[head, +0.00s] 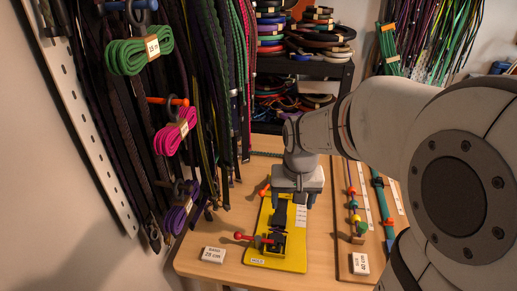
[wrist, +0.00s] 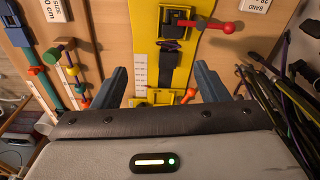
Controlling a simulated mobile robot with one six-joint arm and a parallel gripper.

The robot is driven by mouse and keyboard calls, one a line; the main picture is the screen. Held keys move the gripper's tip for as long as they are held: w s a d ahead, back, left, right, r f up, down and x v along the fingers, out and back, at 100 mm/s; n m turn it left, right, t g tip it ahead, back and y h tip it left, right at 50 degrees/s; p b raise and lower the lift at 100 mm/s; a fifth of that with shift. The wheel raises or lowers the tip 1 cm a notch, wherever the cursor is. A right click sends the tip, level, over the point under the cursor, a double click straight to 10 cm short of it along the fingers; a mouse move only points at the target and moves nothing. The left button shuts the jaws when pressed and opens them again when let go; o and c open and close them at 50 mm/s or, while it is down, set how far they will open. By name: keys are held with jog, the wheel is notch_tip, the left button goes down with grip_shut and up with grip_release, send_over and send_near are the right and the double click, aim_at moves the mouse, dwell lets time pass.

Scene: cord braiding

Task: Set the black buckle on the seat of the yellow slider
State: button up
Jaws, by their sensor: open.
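A yellow board (head: 291,258) lies lengthwise on the wooden table, and it also shows in the wrist view (wrist: 145,38). At its near end is a yellow block with a red-knobbed lever (head: 240,236), its dark slot facing up (wrist: 176,20). A black strap-like piece with a wider dark part, seemingly the black buckle (wrist: 169,46), lies along the board beside this block. A second yellow part with a red knob (wrist: 189,93) is at the far end, partly hidden by my gripper. I cannot tell which yellow part is the slider. My gripper (wrist: 159,84) is open and empty above the far end, its fingers straddling the board.
A white label block (head: 213,255) stands left of the board, another (head: 360,264) right. A board with coloured beads (head: 354,205) lies to the right. Hanging cords (head: 200,90) crowd the left, with a green coil (head: 135,55) on a hook. Bare table separates the boards.

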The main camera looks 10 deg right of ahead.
jog(key=m+g+b, duration=0.1)
jog(key=m+b, duration=0.1)
send_over(279, 220)
notch_tip(279, 220, down, 11)
jog(key=shift+f, duration=3.95)
jog(key=shift+c, duration=0.4)
jog(key=c, duration=1)
jog(key=shift+o, duration=0.2)
jog(key=shift+r+p, duration=0.8)
jog(key=shift+r, duration=0.4)
jog(key=shift+d, duration=0.1)
jog(key=shift+w+d+p, duration=0.25)
jog(key=shift+w+d, duration=0.45)
jog(key=shift+w, duration=1.5)
jog(key=shift+w+d+p, duration=0.25)
jog(key=shift+w+d, duration=0.5)
jog(key=shift+w, duration=1.4)
jog(key=shift+w+d+p, duration=0.25)
jog(key=shift+w+d, duration=0.45)
jog(key=shift+w, duration=1.5)
